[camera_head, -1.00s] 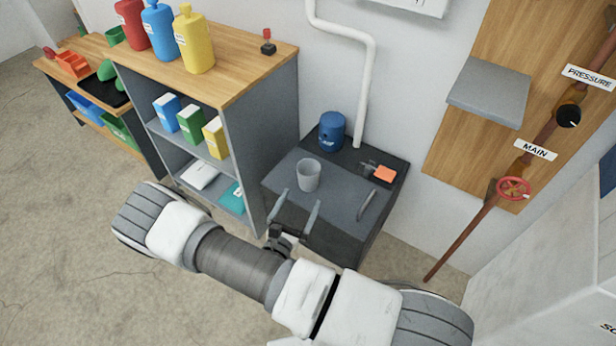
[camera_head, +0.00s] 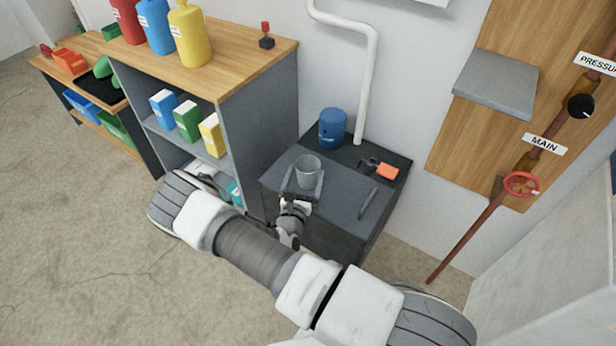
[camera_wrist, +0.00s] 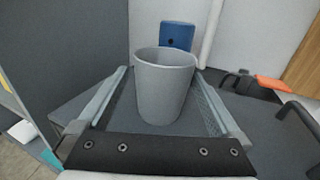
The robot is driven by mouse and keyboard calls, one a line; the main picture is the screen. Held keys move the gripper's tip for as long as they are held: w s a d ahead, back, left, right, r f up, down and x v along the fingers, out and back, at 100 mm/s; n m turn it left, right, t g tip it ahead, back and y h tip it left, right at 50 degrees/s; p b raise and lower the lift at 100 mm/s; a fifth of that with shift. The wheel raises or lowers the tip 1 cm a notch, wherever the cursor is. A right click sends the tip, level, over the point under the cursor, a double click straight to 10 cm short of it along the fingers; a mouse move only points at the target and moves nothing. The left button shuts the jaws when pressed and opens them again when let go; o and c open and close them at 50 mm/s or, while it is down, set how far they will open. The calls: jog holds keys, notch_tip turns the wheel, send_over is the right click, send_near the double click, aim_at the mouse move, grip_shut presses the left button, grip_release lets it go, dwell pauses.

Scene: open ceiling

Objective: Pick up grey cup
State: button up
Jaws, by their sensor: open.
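The grey cup (camera_head: 308,172) stands upright on the dark grey top of a small cabinet (camera_head: 345,190). In the wrist view the cup (camera_wrist: 164,88) is in the middle, between the two fingers. My gripper (camera_head: 304,178) is open, with one finger on each side of the cup. In the wrist view my gripper (camera_wrist: 165,95) shows a gap between each finger and the cup. I cannot tell exactly how far along the fingers the cup sits.
A blue container (camera_head: 332,128) stands behind the cup. An orange-and-black tool (camera_head: 380,169) and a dark handle (camera_head: 368,203) are to the right. A shelf unit (camera_head: 258,110) rises close on the left. A white pipe (camera_head: 369,85) runs down the wall behind.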

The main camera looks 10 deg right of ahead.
aim_at(310, 161)
jog(key=shift+r+b+x, duration=0.15)
jog(key=shift+b+x, duration=0.35)
jog(key=shift+x, duration=0.85)
jog(key=shift+r+b+x, duration=0.15)
jog(key=shift+b+x, duration=0.3)
jog(key=shift+x, duration=0.9)
jog(key=shift+s+d, duration=0.15)
jog(key=c, duration=1.1)
jog(key=shift+c, duration=0.2)
